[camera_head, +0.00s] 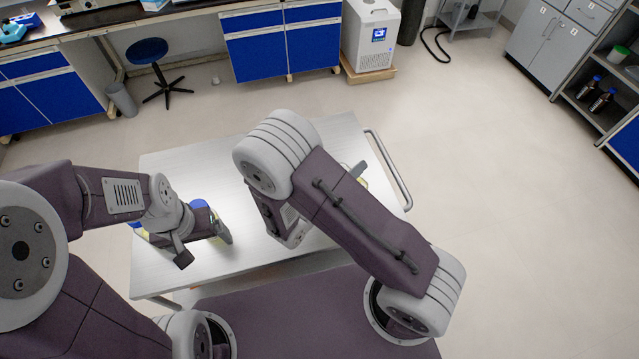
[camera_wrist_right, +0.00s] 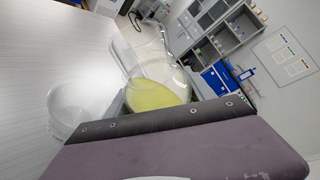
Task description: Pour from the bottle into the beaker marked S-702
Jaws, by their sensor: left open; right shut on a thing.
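A clear glass vessel with yellow-green liquid (camera_wrist_right: 152,94) is held by my right gripper (camera_wrist_right: 165,112) in the right wrist view. I cannot tell whether it is the bottle or a beaker. A second clear, empty-looking beaker (camera_wrist_right: 74,108) stands on the table, apart from it. No S-702 mark is readable. In the head view my right gripper is mostly hidden behind my right arm. My left gripper (camera_head: 206,248) is open over the table's left part. A blue-topped item (camera_head: 198,204) shows just behind it, partly covered; I cannot tell whether they touch.
The pale metal cart table (camera_head: 190,155) has a rail handle (camera_head: 392,175) on its right. Another blue item (camera_head: 134,225) is partly hidden by my left arm. A stool (camera_head: 147,52) and a white machine (camera_head: 370,35) stand beyond. The table's back left is clear.

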